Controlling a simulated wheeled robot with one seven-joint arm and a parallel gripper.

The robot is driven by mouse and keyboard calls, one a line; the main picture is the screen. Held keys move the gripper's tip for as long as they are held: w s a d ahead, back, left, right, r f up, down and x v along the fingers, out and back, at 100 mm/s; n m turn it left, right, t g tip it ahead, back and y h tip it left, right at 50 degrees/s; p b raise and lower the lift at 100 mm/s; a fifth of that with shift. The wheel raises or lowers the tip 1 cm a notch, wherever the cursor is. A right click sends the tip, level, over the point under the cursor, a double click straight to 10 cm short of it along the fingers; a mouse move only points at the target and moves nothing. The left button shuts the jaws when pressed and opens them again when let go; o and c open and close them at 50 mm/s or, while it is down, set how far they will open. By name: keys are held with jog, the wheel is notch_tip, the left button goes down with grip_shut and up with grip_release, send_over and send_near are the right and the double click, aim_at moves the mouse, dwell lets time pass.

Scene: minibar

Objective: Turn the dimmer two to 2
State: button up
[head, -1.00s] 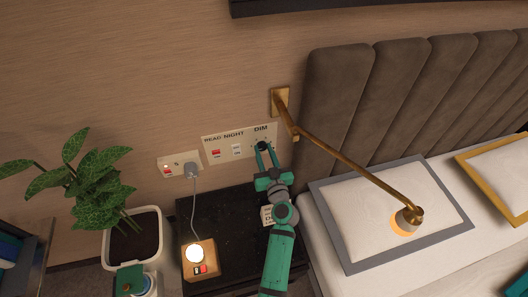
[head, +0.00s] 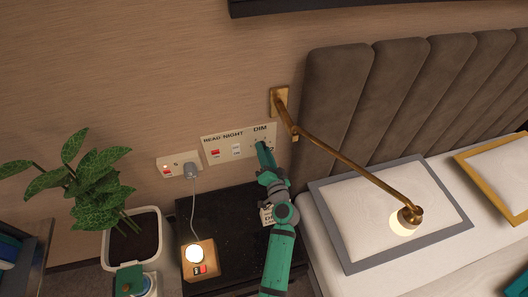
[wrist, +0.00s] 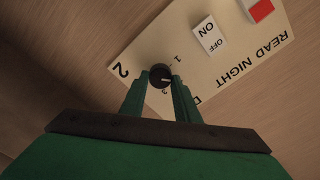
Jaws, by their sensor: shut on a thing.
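The dark round dimmer knob (wrist: 160,76) sits on the cream DIM panel, with the numbers 1, 2 and 3 around it in the wrist view. Its small pale mark seems to point right, away from the 2 (wrist: 122,70). My gripper (wrist: 161,84) has one green finger on each side of the knob and is shut on it. In the head view, my gripper (head: 262,146) reaches the panel (head: 226,156) below the word DIM and hides the knob.
READ and NIGHT switches (head: 237,149) are left of the gripper. A brass wall lamp (head: 345,158) reaches out to the right over a pillow (head: 370,232). A black nightstand (head: 222,215) with a small lit lamp (head: 196,254) stands below.

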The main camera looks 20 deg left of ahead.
jog(key=shift+f+m, duration=0.1)
jog(key=shift+m, duration=0.7)
jog(key=o, duration=1)
jog(key=v, duration=1.1)
jog(key=shift+w, duration=0.1)
